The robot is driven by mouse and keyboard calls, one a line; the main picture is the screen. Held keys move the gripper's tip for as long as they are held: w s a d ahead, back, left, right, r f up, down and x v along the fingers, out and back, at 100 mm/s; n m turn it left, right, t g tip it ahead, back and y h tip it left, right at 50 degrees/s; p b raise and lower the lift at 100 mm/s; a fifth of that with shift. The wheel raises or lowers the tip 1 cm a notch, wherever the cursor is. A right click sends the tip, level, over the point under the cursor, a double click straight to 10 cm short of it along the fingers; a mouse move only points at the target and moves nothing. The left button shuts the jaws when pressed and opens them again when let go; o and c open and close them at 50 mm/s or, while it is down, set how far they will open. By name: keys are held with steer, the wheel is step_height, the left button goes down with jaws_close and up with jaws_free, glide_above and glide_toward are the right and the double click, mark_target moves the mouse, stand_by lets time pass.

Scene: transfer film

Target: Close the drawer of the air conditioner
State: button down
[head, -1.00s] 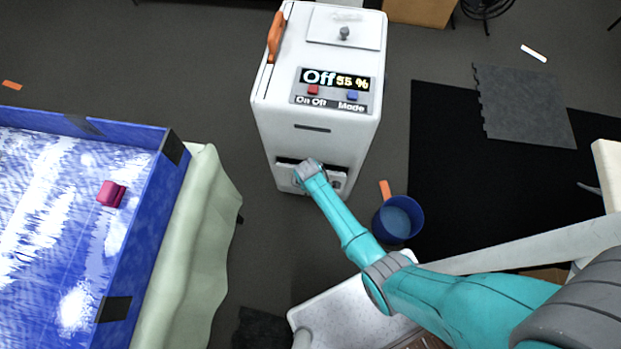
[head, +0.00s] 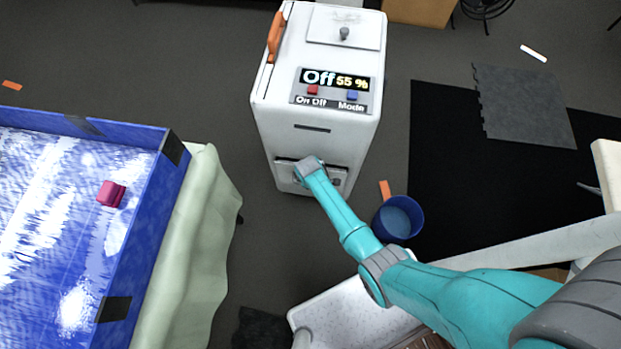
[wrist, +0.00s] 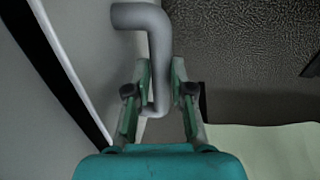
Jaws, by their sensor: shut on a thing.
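The white air conditioner (head: 345,143) stands upright on the floor, its display reading Off and 55 %. Its drawer (head: 284,173) is low on the front, partly hidden by my arm's end. The drawer front looks about flush with the body; I cannot tell if a thin gap is left. In the wrist view, the drawer's grey bent handle (wrist: 157,50) runs between the fingers of my gripper (wrist: 160,97), which is shut on it. In the head view, my wrist hides the fingers and the handle.
A blue bucket (head: 399,219) and an orange strip (head: 385,190) are on the floor right of my arm. A blue-walled pool (head: 143,226) with a pale green cover (head: 190,250) stands at left. Bare grey floor lies between it and the air conditioner.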

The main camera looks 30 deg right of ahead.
steer(key=shift+w+d, duration=0.45)
steer(key=shift+w, duration=0.15)
steer(key=shift+w+d, duration=0.4)
steer(key=shift+w, duration=0.2)
steer(key=c, duration=1)
jaws_free()
steer(key=shift+w+d, duration=0.1)
step_height(320, 180, up, 12)
steer(key=s+a, duration=0.1)
steer(key=s, duration=0.1)
steer(key=shift+a, duration=0.15)
steer(key=shift+f, duration=0.15)
